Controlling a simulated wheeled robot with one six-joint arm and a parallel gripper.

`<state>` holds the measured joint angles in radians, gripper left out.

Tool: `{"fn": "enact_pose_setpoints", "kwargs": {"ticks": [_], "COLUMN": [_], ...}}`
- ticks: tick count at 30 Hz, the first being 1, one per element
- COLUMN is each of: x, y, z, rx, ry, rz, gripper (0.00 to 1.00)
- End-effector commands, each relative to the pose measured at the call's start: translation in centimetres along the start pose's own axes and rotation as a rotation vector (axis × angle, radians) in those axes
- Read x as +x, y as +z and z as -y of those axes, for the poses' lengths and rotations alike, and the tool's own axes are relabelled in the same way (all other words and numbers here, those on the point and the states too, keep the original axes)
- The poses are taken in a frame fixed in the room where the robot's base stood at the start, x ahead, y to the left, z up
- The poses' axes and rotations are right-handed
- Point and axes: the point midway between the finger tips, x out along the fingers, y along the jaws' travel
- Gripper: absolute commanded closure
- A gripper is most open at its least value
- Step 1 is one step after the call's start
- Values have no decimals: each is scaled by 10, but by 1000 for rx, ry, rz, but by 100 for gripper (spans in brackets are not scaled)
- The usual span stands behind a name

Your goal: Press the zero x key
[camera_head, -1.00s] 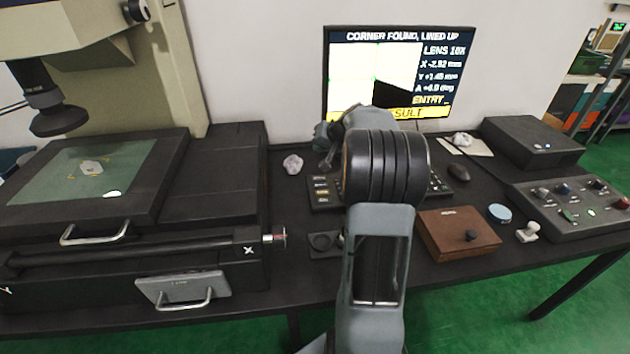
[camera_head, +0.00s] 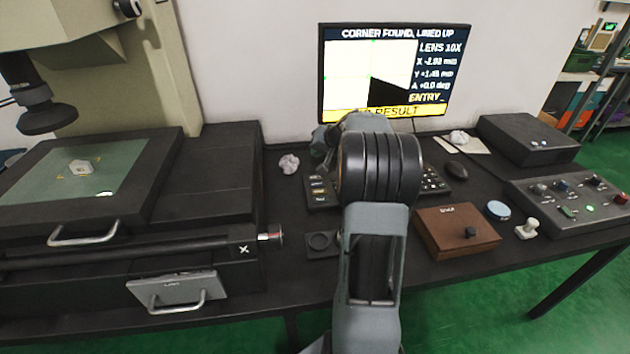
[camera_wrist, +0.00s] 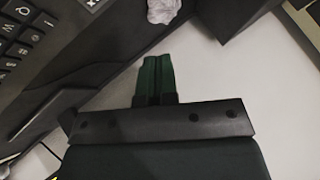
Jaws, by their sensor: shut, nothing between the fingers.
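A black key panel (camera_head: 319,191) lies on the bench below the monitor, with a column of labelled keys at its left end. My arm hides its middle, and more keys show at its right end. In the wrist view part of a keyboard (camera_wrist: 28,50) with letter keys fills the upper left. I cannot make out a zero x key. My gripper (camera_wrist: 156,62) shows in the wrist view with its green fingers together and nothing between them, to the right of those keys. In the head view my arm hides the fingers. The monitor (camera_head: 372,85) reads "CORNER FOUND, LINED UP" and "ENTRY".
The measuring machine with its glass stage (camera_head: 70,172) stands at left. A wooden box (camera_head: 457,232), a mouse (camera_head: 456,171), a blue disc (camera_head: 497,209) and a control box (camera_head: 580,200) are at right.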

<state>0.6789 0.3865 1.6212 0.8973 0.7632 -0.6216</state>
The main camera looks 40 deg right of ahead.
Motion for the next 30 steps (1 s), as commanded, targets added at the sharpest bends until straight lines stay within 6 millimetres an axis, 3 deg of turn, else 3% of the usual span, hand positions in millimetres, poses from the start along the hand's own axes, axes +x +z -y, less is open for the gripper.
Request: {"fn": "enact_pose_setpoints", "kwargs": {"ticks": [13, 30], "x": [41, 45], "y": [30, 33], "z": [-30, -33], "rx": [-1, -1], "ry": [1, 1], "rz": [-1, 0], "gripper": [100, 100]}}
